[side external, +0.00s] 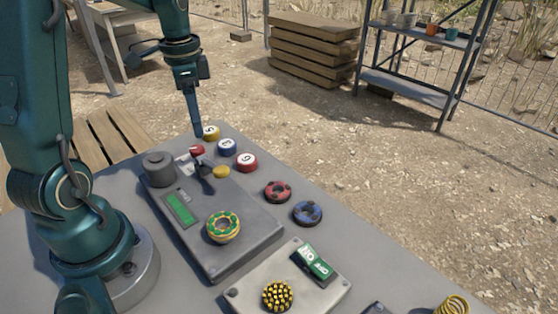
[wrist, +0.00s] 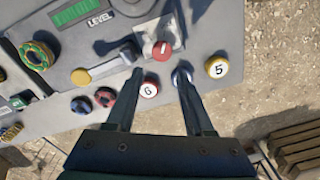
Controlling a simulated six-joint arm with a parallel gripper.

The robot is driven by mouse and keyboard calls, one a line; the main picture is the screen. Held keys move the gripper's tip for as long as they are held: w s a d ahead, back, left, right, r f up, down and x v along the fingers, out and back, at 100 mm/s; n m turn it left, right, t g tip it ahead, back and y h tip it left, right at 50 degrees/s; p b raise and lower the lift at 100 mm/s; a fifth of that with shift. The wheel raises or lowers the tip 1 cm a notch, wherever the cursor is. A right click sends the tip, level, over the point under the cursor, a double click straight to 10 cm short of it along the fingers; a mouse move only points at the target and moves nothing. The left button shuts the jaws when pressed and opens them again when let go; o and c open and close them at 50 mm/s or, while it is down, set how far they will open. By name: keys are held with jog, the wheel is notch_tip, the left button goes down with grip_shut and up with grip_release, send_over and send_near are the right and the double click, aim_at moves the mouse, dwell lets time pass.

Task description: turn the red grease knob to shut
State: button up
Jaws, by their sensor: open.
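The red grease knob (wrist: 162,51) carries a short white line and sits on a pale plate on the grey panel. In the side view the knob (side external: 196,151) is small, just below my fingertips. My gripper (wrist: 156,72) is open and empty, with one finger on each side of the knob's column in the wrist view. The knob shows beyond the gap, and I cannot see contact. In the side view my gripper (side external: 197,133) points down. Any lettering on the knob's plate is too small to read.
A dark lever (side external: 204,182) stands close to the knob. Numbered yellow (side external: 210,132), blue (side external: 227,146) and red (side external: 246,162) discs lie beside it. A yellow button (side external: 222,172), a dark cylinder (side external: 159,169) and a green-and-yellow ring (side external: 223,227) are also on the bench.

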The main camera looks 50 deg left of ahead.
aim_at(197, 147)
jog(key=shift+s+a+f+n, duration=0.15)
jog(key=shift+s+a+f, duration=0.1)
jog(key=shift+f, duration=0.15)
jog(key=shift+s+a+f+n, duration=0.15)
jog(key=shift+a+f, duration=0.05)
jog(key=shift+f, duration=2.5)
grip_shut()
